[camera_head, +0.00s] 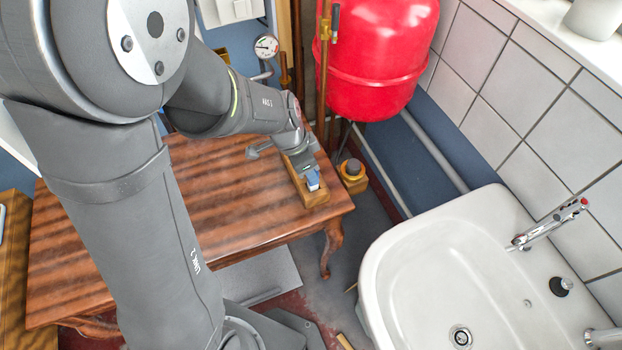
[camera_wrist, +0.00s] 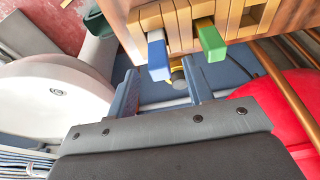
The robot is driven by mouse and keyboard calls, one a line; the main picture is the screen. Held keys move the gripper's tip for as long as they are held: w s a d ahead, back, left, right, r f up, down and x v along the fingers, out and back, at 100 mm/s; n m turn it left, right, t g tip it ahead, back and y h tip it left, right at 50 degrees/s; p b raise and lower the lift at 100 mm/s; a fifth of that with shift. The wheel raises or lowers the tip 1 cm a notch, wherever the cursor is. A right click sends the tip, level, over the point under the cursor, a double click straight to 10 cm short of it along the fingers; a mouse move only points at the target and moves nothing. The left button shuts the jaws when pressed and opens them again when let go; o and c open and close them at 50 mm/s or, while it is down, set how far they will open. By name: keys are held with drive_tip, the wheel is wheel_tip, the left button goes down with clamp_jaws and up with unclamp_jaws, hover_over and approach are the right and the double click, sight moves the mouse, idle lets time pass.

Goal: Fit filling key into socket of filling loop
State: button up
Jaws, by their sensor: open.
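A wooden block (camera_head: 314,198) sits at the right end of the wooden table. A key with a blue and white end (camera_wrist: 158,57) and a key with a green end (camera_wrist: 210,41) stick out of slots in this block in the wrist view. The blue one also shows in the head view (camera_head: 313,180). I cannot tell which is the filling key. My gripper (camera_wrist: 160,68) is open, with the blue-ended key lying roughly between its fingertips and no clear grip on it. In the head view my gripper (camera_head: 304,167) is over the block. I cannot make out the filling loop's socket.
A small block with a round yellow and dark top (camera_head: 352,170) stands beyond the table's right edge. A red vessel (camera_head: 375,60), copper pipes (camera_head: 324,60) and a gauge (camera_head: 266,46) are behind. A white basin (camera_head: 440,270) stands at right. The middle of the table (camera_head: 215,190) is clear.

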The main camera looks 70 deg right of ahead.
drive_tip(key=shift+s+x, duration=0.2)
drive_tip(key=shift+x, duration=2.6)
clamp_jaws()
drive_tip(key=shift+d+r, duration=0.1)
